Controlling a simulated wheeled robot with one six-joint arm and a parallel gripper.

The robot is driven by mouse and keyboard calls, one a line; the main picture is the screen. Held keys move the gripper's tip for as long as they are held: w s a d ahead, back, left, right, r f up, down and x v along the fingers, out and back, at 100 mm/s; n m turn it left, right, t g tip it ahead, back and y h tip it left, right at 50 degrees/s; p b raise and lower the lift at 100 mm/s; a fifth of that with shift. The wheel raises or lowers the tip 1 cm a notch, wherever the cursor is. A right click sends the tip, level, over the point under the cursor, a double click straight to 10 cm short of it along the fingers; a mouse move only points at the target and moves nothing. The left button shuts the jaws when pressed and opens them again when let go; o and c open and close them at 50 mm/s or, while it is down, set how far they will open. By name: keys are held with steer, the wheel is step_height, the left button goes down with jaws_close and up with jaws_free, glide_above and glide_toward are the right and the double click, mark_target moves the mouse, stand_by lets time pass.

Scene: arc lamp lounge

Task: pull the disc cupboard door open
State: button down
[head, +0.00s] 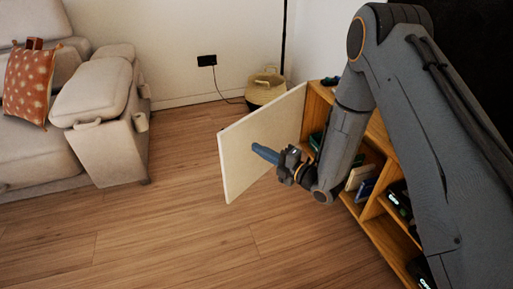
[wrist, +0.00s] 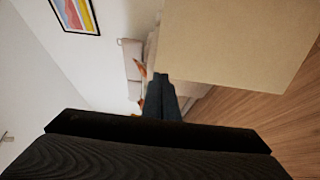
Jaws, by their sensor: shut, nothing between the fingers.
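The disc cupboard door (head: 240,150) is a pale panel that stands swung wide open from the wooden cupboard (head: 378,209), out over the floor. In the wrist view the door (wrist: 235,40) fills the upper right. My gripper (head: 256,148) is shut and empty, with its fingertips over the door's inner face in the head view. I cannot tell whether they touch it. In the wrist view my gripper (wrist: 155,78) points along the door's left edge. The door's handle is hidden.
Discs or cases (head: 359,177) stand in the open cupboard. A beige sofa (head: 100,110) with an orange cushion (head: 29,84) is at the left. A basket (head: 266,86) stands by the back wall. The wooden floor left of the door is clear.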

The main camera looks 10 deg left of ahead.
mark_target(229, 132)
steer(key=b+x, duration=0.2)
steer(key=x, duration=0.9)
steer(key=shift+w+a, duration=0.15)
steer(key=shift+a, duration=0.1)
